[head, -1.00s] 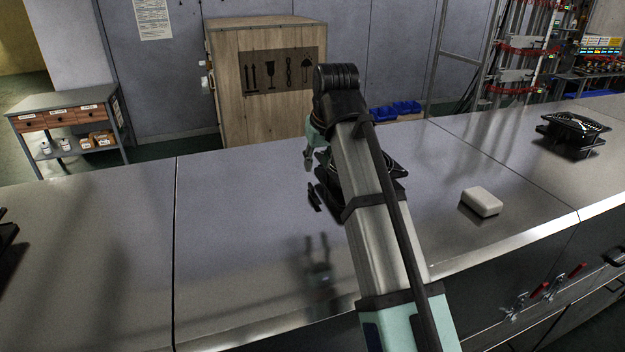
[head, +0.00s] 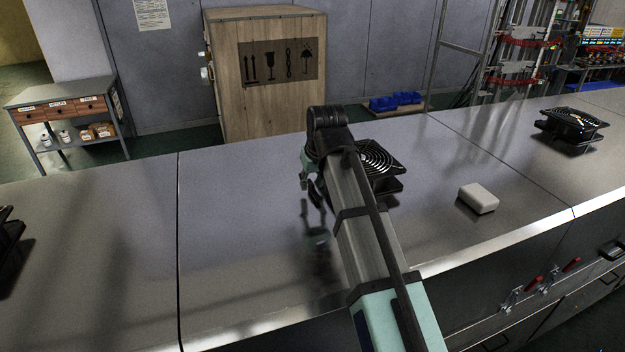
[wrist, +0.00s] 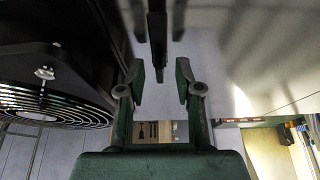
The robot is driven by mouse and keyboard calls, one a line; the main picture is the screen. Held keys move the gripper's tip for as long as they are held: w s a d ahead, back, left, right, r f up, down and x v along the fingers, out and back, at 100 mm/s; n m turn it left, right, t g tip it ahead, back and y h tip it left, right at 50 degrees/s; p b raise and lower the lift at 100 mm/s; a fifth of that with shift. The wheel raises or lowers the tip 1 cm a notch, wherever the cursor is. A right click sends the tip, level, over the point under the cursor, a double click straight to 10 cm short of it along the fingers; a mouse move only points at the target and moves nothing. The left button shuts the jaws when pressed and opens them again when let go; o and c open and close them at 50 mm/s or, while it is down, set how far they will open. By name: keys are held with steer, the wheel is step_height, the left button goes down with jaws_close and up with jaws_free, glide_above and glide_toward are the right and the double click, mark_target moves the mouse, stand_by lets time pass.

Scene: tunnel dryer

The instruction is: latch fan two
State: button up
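A black fan (head: 378,160) with a round ring grille stands on the steel top, partly hidden behind my arm. Its dark housing and grille (wrist: 50,95) fill the left of the wrist view. A narrow dark bar (wrist: 157,45), which looks like a latch lever, shows in the wrist view beyond and between my fingertips. My gripper (wrist: 160,80) is open, with a clear gap between the fingers and nothing held. In the head view my gripper (head: 305,180) is low over the steel top, left of the fan, beside a small dark piece; contact cannot be told.
A second fan (head: 572,125) stands at the far right, and a dark object (head: 8,245) is cut off at the left edge. A white block (head: 478,198) lies right of the arm. Red-handled clamps (head: 548,280) are on the front face.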

jaws_close()
steer(key=n, duration=0.1)
steer(key=n+y, duration=0.1)
steer(key=n, duration=0.1)
steer(key=n+g, duration=0.1)
steer(key=shift+w+d+n, duration=0.2)
steer(key=shift+w+n, duration=0.05)
steer(key=shift+n, duration=0.05)
steer(key=n, duration=0.2)
steer(key=n+g+y+b, duration=0.1)
steer(key=n, duration=0.1)
steer(key=shift+w+d+n, duration=0.1)
steer(key=shift+w+n, duration=0.1)
steer(key=shift+n, duration=0.1)
steer(key=n, duration=0.1)
steer(key=n+g+b, duration=0.1)
steer(key=n, duration=0.1)
steer(key=n+g+b, duration=0.1)
steer(key=shift+w+n+y, duration=0.25)
steer(key=shift+n+y, duration=0.05)
steer(key=shift+y, duration=0.1)
steer(key=shift+w+n+g, duration=0.1)
steer(key=shift+n+g, duration=0.9)
steer(key=shift+n, duration=1.1)
